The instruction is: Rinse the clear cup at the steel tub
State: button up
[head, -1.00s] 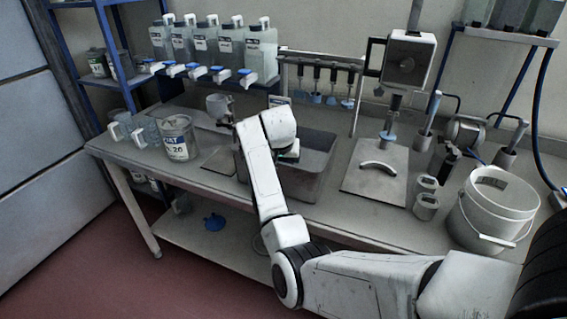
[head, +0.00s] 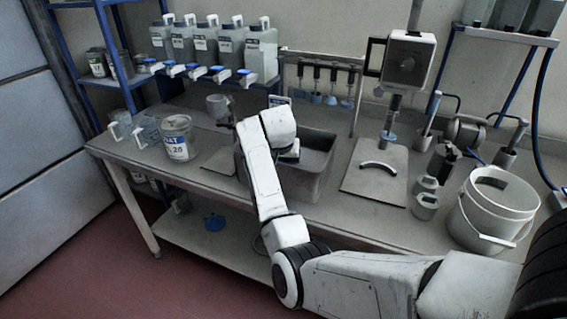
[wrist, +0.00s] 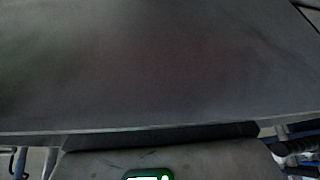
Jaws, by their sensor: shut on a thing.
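The clear cup (head: 217,105) looks pale grey and sits at the end of my arm, above the back of the bench and left of the tub. My gripper (head: 231,121) is mostly hidden behind my wrist; its dark end meets the cup's lower right, and it is shut on the cup. The steel tub (head: 322,170) is set in the bench, right of and nearer than the cup; my forearm hides its left part. The wrist view shows mainly a broad, dark grey surface, and I cannot make out the cup there.
A labelled can (head: 178,138) and two clear handled cups (head: 147,131) stand at the bench's left. Tapped containers (head: 261,52) line the back. A stand with a flat base plate (head: 375,172) is right of the tub, then small jars and a white bucket (head: 495,210).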

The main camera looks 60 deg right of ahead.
jog(key=shift+a+f, duration=0.15)
jog(key=shift+f, duration=0.05)
jog(key=shift+a+r+p, duration=0.1)
jog(key=shift+r+p, duration=0.95)
jog(key=shift+r, duration=0.05)
jog(key=shift+d+r+p, duration=0.2)
jog(key=shift+r+p, duration=1.3)
jog(key=shift+r, duration=0.2)
jog(key=shift+r+p, duration=3.55)
jog(key=shift+r, duration=0.4)
jog(key=shift+r+p, duration=0.5)
jog(key=shift+r, duration=0.65)
jog(key=shift+r, duration=0.1)
notch_tip(320, 180, up, 4)
jog(key=shift+f, duration=0.1)
